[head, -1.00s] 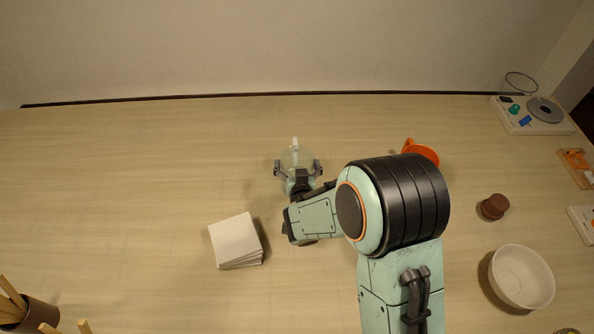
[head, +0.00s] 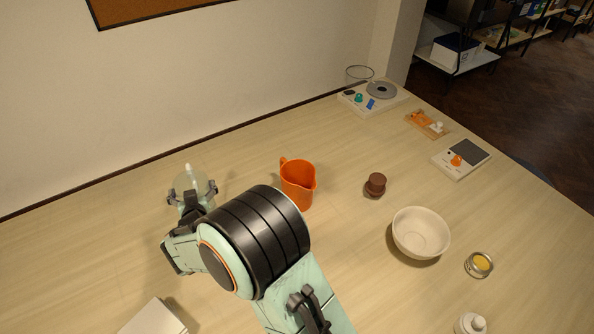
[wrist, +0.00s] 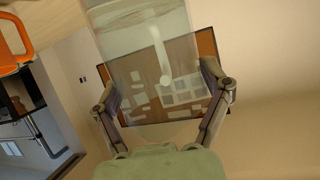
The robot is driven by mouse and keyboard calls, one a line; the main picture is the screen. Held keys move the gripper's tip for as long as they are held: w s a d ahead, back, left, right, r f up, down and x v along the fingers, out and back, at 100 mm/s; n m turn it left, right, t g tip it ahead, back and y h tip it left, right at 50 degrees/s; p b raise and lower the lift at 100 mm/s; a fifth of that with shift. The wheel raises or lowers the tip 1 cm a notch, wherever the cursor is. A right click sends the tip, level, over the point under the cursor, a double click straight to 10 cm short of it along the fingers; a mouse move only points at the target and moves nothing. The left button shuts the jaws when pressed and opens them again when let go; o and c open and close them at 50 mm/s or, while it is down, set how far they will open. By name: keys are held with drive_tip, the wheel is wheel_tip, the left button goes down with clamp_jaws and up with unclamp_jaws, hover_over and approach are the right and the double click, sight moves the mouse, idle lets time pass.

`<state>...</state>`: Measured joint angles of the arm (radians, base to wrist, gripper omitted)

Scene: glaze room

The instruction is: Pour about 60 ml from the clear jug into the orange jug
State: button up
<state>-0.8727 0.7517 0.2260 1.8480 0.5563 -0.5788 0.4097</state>
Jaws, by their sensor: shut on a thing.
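The clear jug (head: 190,180) is a see-through vessel with a pale handle, left of the orange jug in the head view. My gripper (head: 193,194) is shut on its sides. In the wrist view the clear jug (wrist: 140,30) shows between the fingers of my gripper (wrist: 163,95). Its liquid level cannot be made out. The orange jug (head: 297,184) stands upright on the table, its handle at the back left and its lip toward the right. Part of the orange jug (wrist: 18,42) shows at the wrist view's left edge. The two jugs are apart.
A brown stopper-like piece (head: 375,184), a white bowl (head: 420,238) and a yellow-topped tin (head: 480,264) stand to the right. A turntable device (head: 365,98) and a small scale (head: 460,158) lie along the far right. White tiles (head: 152,320) lie at front left. Table between the jugs looks clear.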

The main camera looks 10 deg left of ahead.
drive_tip(key=w+d+m+t+h, duration=0.2)
drive_tip(key=w+m+h, duration=0.25)
drive_tip(key=w, duration=0.65)
drive_tip(key=w+d+f+m+h, duration=0.1)
drive_tip(key=w+d+f+h, duration=0.1)
drive_tip(key=w+d+f, duration=0.2)
wheel_tip(320, 180, down, 2)
drive_tip(key=shift+w+f+m, duration=0.25)
drive_tip(key=shift+w+m, duration=0.1)
drive_tip(key=shift+w, duration=0.25)
drive_tip(key=shift+d+r, duration=0.1)
drive_tip(key=d+r+m+t+y, duration=0.1)
drive_tip(key=d+r+m+y, duration=0.3)
drive_tip(key=m, duration=0.4)
drive_tip(key=shift+d+r+m+t+y, duration=0.35)
drive_tip(key=shift+d+r, duration=0.5)
drive_tip(key=shift+d, duration=0.55)
